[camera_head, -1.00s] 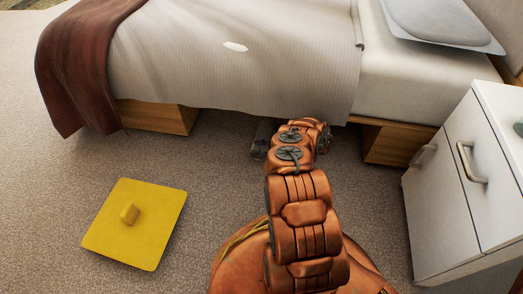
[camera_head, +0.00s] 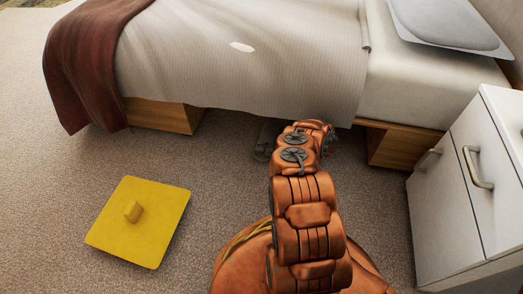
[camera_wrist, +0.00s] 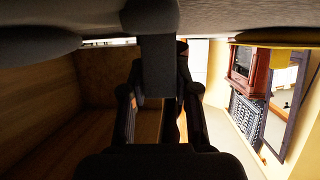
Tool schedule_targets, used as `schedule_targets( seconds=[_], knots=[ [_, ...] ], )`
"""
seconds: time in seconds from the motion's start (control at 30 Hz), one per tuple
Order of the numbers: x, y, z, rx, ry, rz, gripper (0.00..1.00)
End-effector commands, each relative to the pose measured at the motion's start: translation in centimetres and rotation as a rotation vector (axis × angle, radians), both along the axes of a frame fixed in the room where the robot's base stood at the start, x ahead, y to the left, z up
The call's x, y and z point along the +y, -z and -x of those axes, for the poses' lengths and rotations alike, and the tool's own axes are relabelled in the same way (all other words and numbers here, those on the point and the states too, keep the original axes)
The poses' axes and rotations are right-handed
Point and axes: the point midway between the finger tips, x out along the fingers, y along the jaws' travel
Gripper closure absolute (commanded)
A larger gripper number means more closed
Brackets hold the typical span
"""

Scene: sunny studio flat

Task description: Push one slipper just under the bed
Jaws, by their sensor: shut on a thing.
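The bed (camera_head: 230,85) stands across the back of the head view, its pale cover hanging low over a dark gap between wooden base blocks. A grey slipper-like shape (camera_head: 265,138) lies at the mouth of this gap, just left of my arm's end and partly hidden by it. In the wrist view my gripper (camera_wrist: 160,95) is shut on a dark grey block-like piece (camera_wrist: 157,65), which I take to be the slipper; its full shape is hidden. In the head view my arm's end covers the fingers, at the bed's edge.
A white drawer cabinet (camera_head: 465,190) stands close on the right. A yellow square board with a knob (camera_head: 140,222) lies on the carpet at left. Wooden bed blocks (camera_head: 165,115) and (camera_head: 400,146) flank the gap. Carpet between the board and my arm is clear.

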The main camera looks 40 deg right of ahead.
Motion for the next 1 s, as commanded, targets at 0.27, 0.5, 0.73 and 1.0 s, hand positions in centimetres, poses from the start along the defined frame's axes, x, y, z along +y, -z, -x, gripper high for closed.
schedule_targets(
  seconds=[0.27, 0.5, 0.73, 1.0],
  knots=[
    [-0.7, 0.2, -0.6, -0.002, -0.005, 0.004, 1.00],
    [-1.6, 0.2, -1.4, 0.000, -0.010, 0.002, 1.00],
    [-2.0, 0.1, -1.8, 0.001, -0.012, 0.003, 1.00],
    [-2.2, -0.1, -1.9, -0.002, -0.011, 0.008, 0.69]
  ],
)
